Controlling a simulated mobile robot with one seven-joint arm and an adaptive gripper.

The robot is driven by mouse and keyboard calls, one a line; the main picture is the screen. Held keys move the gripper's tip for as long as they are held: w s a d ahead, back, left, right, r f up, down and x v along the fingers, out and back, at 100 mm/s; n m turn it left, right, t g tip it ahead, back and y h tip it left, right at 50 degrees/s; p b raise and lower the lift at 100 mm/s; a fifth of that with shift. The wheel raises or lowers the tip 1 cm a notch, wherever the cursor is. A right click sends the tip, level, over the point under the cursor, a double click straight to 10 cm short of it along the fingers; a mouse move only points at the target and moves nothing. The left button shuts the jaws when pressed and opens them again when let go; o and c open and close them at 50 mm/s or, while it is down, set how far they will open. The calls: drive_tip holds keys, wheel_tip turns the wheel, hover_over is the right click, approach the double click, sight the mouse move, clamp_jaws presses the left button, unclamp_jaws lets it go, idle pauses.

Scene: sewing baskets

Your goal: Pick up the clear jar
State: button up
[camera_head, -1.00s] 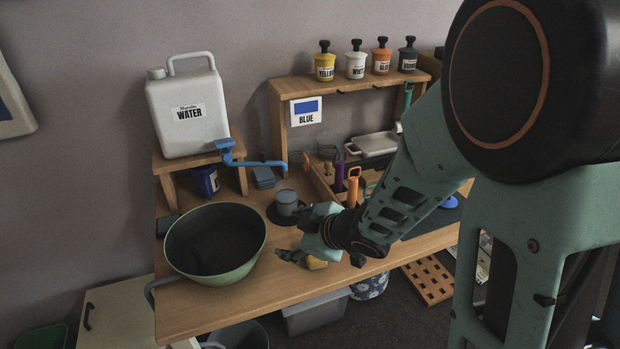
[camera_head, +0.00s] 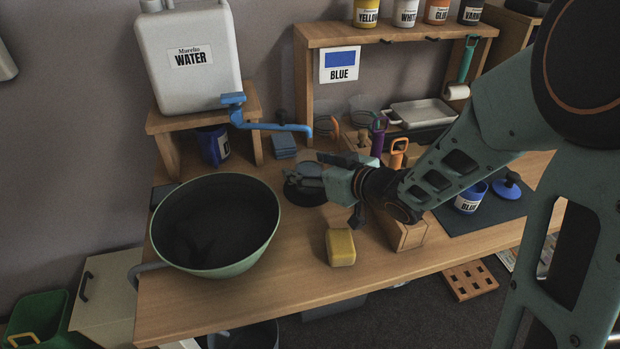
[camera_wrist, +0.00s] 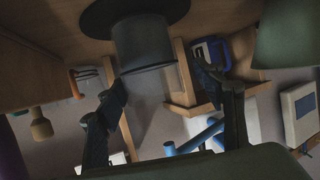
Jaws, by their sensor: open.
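The clear jar (camera_wrist: 148,45) looks like a smooth, grey see-through cylinder in the wrist view. It stands on a round black mat (camera_wrist: 105,12). My gripper (camera_wrist: 160,78) is open, with one finger on each side of the jar's near end. I cannot tell whether either finger touches it. In the head view my gripper (camera_head: 314,178) is over the black mat (camera_head: 300,197), to the right of the green bowl, and mostly hides the jar.
A large green bowl (camera_head: 258,240) stands to the left. A blue tap (camera_head: 270,126) juts out behind the gripper from the water container (camera_head: 190,75). A yellow block (camera_head: 340,248) lies in front. A wooden holder with tools (camera_head: 398,155) stands to the right.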

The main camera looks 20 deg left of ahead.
sight(301, 159)
drive_tip(key=shift+w+r+b+x, duration=0.15)
drive_tip(key=shift+b+x, duration=0.1)
drive_tip(key=shift+x, duration=0.8)
drive_tip(key=shift+w+r+b+x, duration=0.1)
drive_tip(key=shift+b+x, duration=0.15)
drive_tip(key=shift+x, duration=0.8)
drive_tip(key=shift+w+b+x, duration=0.15)
drive_tip(key=shift+b+x, duration=0.1)
drive_tip(key=shift+x, duration=0.8)
drive_tip(key=shift+d+r, duration=0.1)
drive_tip(key=shift+d, duration=0.1)
drive_tip(key=shift+c, duration=0.3)
drive_tip(key=c, duration=1.5)
clamp_jaws()
